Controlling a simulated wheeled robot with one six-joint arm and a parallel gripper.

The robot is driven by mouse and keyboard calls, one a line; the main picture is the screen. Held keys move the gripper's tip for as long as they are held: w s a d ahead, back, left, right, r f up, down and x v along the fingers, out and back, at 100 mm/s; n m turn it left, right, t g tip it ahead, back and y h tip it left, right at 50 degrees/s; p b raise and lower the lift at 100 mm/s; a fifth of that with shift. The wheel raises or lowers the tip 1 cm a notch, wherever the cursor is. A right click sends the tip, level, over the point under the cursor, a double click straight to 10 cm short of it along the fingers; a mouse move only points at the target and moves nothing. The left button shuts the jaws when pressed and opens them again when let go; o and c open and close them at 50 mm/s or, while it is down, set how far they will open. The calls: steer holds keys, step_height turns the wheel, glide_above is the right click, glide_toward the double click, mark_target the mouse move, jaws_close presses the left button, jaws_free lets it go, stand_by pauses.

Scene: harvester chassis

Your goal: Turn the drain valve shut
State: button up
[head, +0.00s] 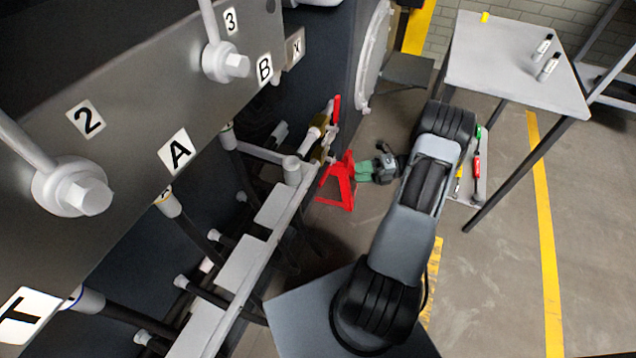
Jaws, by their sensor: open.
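A valve with a brass-yellow body (322,122) and a red lever handle (337,108) sits at the far end of the white pipework, beside the dark chassis wall. The red lever stands roughly upright in the picture. I cannot tell from this view whether the valve is open or shut. My gripper (359,172), with green fingers, is at the end of my arm, below and to the right of the valve and apart from it. It is open and points left. I see nothing held in it. The gap between its fingers is hard to make out.
A red stand (341,188) is on the floor, just left of my gripper in the picture. White pipes (292,172) and hoses line the chassis at left. A grey table (500,62) with small bottles stands at back right. Screwdriver-like tools (477,168) lie beyond my arm.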

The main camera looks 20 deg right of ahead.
mark_target(326, 178)
step_height(326, 178, down, 5)
steer(key=d+m+t+b, duration=0.1)
steer(key=d+m+t, duration=0.1)
steer(key=m+t, duration=0.15)
steer(key=shift+g+y, duration=0.4)
steer(key=shift+g, duration=0.05)
steer(key=x, duration=0.4)
steer(key=b+x, duration=0.1)
steer(key=x, duration=0.4)
steer(key=b+x, duration=0.1)
steer(key=x, duration=0.3)
steer(key=shift+w+a, duration=0.1)
steer(key=shift+w, duration=0.3)
steer(key=shift+c, duration=0.2)
jaws_close()
